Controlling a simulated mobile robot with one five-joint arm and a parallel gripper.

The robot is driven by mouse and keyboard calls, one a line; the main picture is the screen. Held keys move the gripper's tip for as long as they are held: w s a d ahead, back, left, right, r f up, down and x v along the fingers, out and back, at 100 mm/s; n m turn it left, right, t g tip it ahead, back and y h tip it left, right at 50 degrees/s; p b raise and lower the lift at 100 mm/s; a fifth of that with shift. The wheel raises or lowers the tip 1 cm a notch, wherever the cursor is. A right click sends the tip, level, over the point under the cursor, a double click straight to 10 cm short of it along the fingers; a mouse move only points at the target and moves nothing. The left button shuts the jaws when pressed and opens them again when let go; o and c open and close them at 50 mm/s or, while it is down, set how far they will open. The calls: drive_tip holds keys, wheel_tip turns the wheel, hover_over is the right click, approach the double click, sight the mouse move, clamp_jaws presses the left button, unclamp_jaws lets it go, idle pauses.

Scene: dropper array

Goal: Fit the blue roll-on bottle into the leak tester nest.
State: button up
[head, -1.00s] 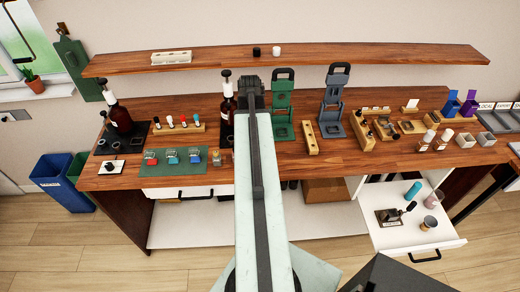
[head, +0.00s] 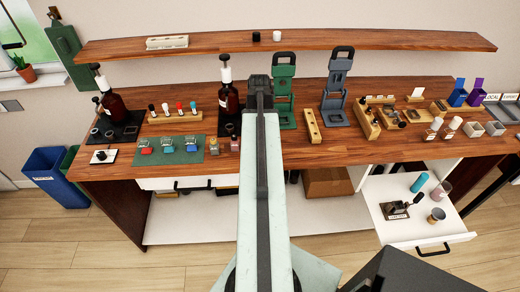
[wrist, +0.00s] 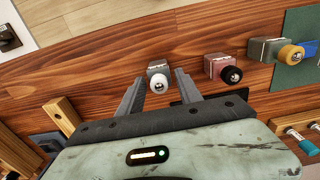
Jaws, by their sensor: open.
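My gripper (wrist: 158,84) is open in the wrist view, and its jaws point at a small grey square bottle (wrist: 157,66) with a white ball top. The bottle shows between and just past the fingertips, with no grip on it. A pinkish bottle (wrist: 218,66) stands beside it, then one with an orange cap (wrist: 290,54). A blue piece (wrist: 313,47) shows at the right edge. I cannot tell for sure which bottle is the blue roll-on. In the head view my arm hides the gripper. Which fixture is the leak tester is unclear; a green stand (head: 285,88) and a grey stand (head: 337,88) stand upright on the bench.
A green mat (head: 205,148) with small red and blue items lies left of my arm. Brown pump bottles (head: 229,97) stand behind. A wooden block (head: 312,126) is right of my arm. An open drawer (head: 385,232) juts out at lower right, holding several items.

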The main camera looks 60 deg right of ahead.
drive_tip(key=shift+f, duration=0.1)
clamp_jaws()
wheel_tip(320, 180, up, 6)
drive_tip(key=p, duration=0.6)
drive_tip(key=shift+s, duration=0.1)
wheel_tip(320, 180, down, 6)
drive_tip(key=b, duration=0.5)
drive_tip(key=shift+r, duration=0.45)
drive_tip(key=shift+s, duration=0.1)
